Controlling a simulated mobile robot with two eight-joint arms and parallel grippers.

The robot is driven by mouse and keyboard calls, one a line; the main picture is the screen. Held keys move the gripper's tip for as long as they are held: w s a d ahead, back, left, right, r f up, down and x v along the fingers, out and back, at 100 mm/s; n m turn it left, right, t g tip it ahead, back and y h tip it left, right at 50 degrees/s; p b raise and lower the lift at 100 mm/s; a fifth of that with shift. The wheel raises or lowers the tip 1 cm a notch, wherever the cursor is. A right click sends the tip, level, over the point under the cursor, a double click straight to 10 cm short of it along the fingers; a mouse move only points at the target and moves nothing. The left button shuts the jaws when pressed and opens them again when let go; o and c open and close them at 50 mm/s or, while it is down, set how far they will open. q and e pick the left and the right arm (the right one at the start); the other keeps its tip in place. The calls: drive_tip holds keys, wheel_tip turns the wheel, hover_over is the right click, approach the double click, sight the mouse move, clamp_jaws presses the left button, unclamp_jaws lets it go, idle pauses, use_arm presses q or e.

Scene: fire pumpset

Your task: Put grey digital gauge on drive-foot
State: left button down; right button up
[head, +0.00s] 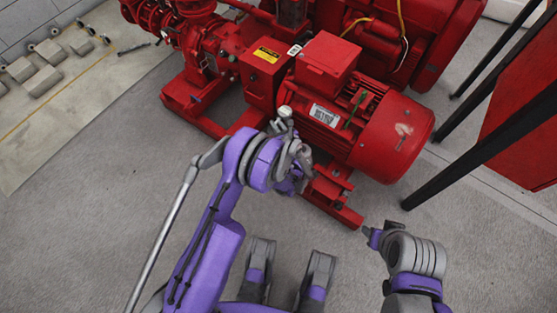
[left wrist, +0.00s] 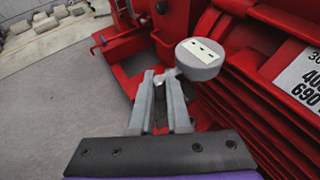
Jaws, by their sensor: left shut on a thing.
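The grey digital gauge (left wrist: 200,58) is a round grey disc with a pale face bearing small dark marks. My left gripper (left wrist: 163,95) is shut on it in the left wrist view, with the disc beyond the fingertips to the right. In the head view the gauge (head: 285,111) is small, at the tip of my left gripper (head: 287,126), in front of the red motor. The red foot (head: 332,190) under the motor's near end appears to be the drive-foot; my left wrist stands beside it, partly covering it.
The ribbed red motor (head: 385,130) with a label plate stands close to the left gripper. Red pump pipework (head: 185,35) is at upper left. Dark slanted posts (head: 480,155) are on the right. Grey floor (head: 90,220) is open on the left.

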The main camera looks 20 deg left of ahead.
use_arm(q)
drive_tip(key=shift+y, duration=0.3)
drive_tip(key=shift+w+f+b, duration=0.2)
drive_tip(key=shift+f+b, duration=2.35)
drive_tip(key=shift+f, duration=8.25)
drive_tip(key=c, duration=0.9)
unclamp_jaws()
drive_tip(key=shift+s+d+r, duration=0.1)
